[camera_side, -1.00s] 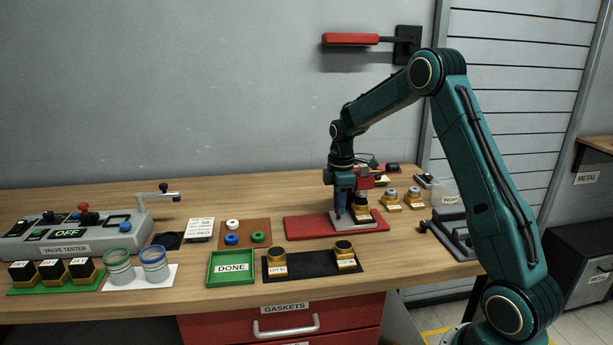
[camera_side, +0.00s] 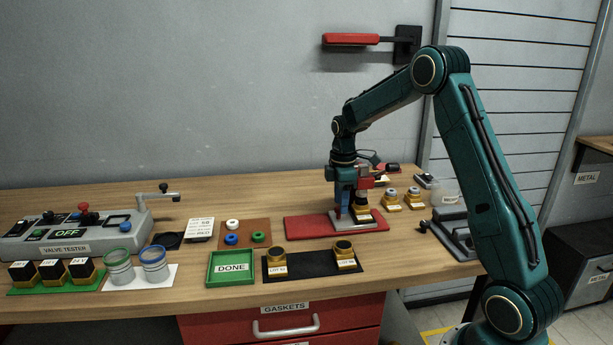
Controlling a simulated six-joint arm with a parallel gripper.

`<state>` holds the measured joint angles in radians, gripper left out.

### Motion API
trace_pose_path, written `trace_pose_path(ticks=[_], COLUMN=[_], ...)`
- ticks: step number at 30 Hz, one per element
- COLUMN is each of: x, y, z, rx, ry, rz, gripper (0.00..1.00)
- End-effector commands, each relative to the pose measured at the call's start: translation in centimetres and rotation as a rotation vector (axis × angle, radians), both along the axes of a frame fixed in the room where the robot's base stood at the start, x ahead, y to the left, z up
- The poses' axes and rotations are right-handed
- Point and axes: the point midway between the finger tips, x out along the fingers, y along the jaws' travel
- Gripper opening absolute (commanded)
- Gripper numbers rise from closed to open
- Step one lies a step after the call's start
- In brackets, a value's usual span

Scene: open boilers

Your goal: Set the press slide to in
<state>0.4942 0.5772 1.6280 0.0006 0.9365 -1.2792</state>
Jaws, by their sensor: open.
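The press (camera_side: 366,183), with red and grey parts, stands at the back right of the bench on a red mat (camera_side: 303,229). A light grey plate (camera_side: 343,224), which may be the press slide, lies at its foot. A dark-topped brass part (camera_side: 362,212) sits on or just by that plate. My gripper (camera_side: 346,212) points down at the press's left front, close above the grey plate, with its jaws open. It hides part of the press. I cannot tell whether it touches the slide, nor clearly whether the slide is in or out.
Brass parts (camera_side: 391,198) stand right of the press, with a dark grey fixture (camera_side: 455,232) beyond. In front are a black mat (camera_side: 310,265) with two brass parts and a green DONE tray (camera_side: 232,281). The valve tester (camera_side: 75,246) is far left.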

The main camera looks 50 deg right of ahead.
Motion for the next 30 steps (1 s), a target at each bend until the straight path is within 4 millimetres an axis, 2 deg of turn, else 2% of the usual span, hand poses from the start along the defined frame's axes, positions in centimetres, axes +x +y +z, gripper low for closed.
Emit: trace_pose_path(ticks=[8,21,30], x=[0.1,0.0,-0.1], y=[0.0,-0.1,-0.1], z=[3.7,10.8,12.8], rx=[-0.001,-0.002,-0.001], ry=[-0.003,-0.002,0.001], rz=[0.0,-0.002,-0.002], gripper=[0.45,0.45,0.45])
